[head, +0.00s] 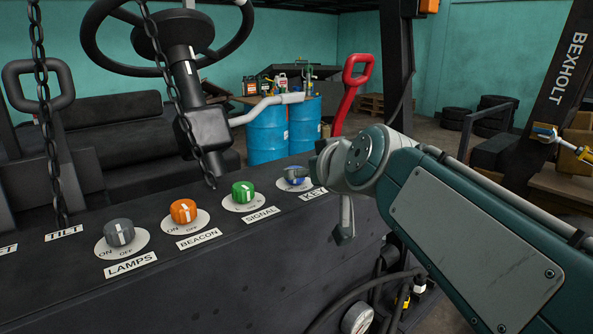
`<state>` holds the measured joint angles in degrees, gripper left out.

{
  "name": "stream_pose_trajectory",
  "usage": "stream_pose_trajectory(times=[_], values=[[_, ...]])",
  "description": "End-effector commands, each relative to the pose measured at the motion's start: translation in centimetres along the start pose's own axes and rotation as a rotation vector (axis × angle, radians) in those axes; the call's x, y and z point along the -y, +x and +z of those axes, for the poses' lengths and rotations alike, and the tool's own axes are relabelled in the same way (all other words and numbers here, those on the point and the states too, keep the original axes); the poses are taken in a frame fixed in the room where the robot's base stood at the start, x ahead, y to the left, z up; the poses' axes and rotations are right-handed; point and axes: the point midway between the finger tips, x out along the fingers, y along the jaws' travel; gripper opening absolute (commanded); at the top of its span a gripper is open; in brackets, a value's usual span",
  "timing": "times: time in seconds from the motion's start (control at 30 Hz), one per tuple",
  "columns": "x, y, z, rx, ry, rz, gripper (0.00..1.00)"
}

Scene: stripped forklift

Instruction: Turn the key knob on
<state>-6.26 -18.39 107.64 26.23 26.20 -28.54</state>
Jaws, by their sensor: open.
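The key knob (299,182) is a small blue dial on a pale round plate, at the right end of the row on the dark panel. Its KEY label (314,194) is just below it. Grey metal covers part of the knob's top, and I cannot read which way its pointer faces. My gripper (342,228) is open, just right of the knob, by the panel's front edge. It is mostly hidden behind my wrist, so I cannot tell whether a finger touches the knob.
The green signal knob (243,192), orange beacon knob (184,212) and grey lamps knob (119,232) stand left along the panel. A chain (188,110) hangs above it. A red-handled lever (352,88) rises behind, and blue drums (267,134) stand farther back.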

Motion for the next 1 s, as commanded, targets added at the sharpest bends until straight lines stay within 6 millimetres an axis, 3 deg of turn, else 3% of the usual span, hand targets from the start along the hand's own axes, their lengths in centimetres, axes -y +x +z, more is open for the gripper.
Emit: stream_pose_trajectory(times=[0.1, 0.33, 0.67, 1.0], values=[[0.0, -2.3, -0.1, -0.004, -0.001, 0.002, 0.88], [0.0, -4.5, 0.1, 0.000, -0.001, 0.001, 0.88], [0.0, -4.5, 0.1, 0.003, -0.001, -0.001, 0.88], [-2.6, -2.9, 0.8, 0.070, -0.066, -0.194, 0.88]])
